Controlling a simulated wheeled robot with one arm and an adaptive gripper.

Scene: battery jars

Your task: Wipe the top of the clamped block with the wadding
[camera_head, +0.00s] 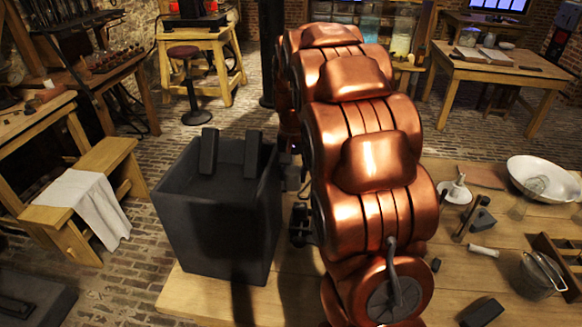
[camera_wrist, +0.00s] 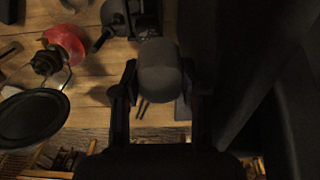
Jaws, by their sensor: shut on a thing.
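In the wrist view my gripper (camera_wrist: 158,76) is shut on a grey, rounded, pad-like piece, which I take to be the wadding (camera_wrist: 159,58). One finger lies on each side of it. A dark metal fixture (camera_wrist: 122,18), perhaps the clamp, shows just beyond it on the wooden table. I cannot make out the clamped block for sure, nor whether the wadding touches anything. In the head view the copper arm hides my gripper and the wadding. Part of a dark fixture (camera_head: 300,218) shows beside the arm.
A large dark open box (camera_head: 218,225) with two upright dark pieces stands left of the arm. A white bowl (camera_head: 540,180), a metal bucket (camera_head: 541,277) and a dark block (camera_head: 482,312) are on the right. A red object (camera_wrist: 66,42) and black disc (camera_wrist: 32,116) lie left in the wrist view.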

